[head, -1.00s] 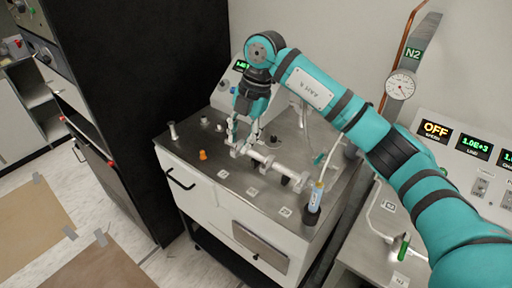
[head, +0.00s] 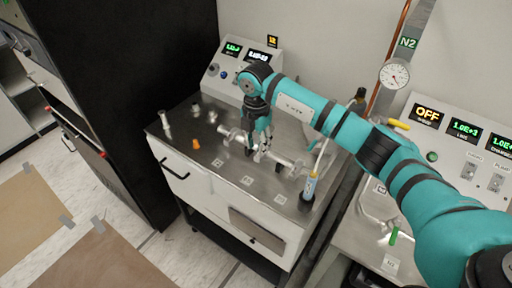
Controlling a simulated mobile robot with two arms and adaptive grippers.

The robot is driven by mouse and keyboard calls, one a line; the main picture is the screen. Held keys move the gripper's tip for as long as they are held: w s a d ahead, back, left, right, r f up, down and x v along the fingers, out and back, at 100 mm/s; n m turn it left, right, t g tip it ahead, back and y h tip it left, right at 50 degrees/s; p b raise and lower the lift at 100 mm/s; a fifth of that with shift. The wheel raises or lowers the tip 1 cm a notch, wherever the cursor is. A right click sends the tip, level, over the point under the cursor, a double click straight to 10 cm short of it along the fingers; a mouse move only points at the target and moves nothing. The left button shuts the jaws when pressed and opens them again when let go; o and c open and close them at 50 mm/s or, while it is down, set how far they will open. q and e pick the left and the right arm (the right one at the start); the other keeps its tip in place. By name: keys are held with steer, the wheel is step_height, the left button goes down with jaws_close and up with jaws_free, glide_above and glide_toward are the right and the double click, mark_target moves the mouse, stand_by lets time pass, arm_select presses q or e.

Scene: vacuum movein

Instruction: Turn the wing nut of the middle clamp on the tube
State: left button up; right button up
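The metal tube (head: 280,158) lies on the steel top of a white cart, running from the left flange toward the right. Clamps sit along it. One clamp (head: 233,137) shows near its left end. The middle clamp and its wing nut are too small and too covered by my gripper to make out. My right gripper (head: 258,151) points down at the middle part of the tube. Its two dark fingers are apart, with a gap between them, and I cannot tell if they touch anything. My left gripper is out of view.
An orange piece (head: 196,144) and small metal fittings (head: 211,116) stand on the left of the cart top (head: 205,165). A control box (head: 238,70) is behind. The cart's front strip is mostly clear.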

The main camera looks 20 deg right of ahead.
step_height(320, 180, down, 2)
steer(key=shift+f, duration=0.7)
steer(key=c, duration=0.4)
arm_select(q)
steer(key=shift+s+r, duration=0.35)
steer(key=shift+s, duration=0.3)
arm_select(e)
jaws_close()
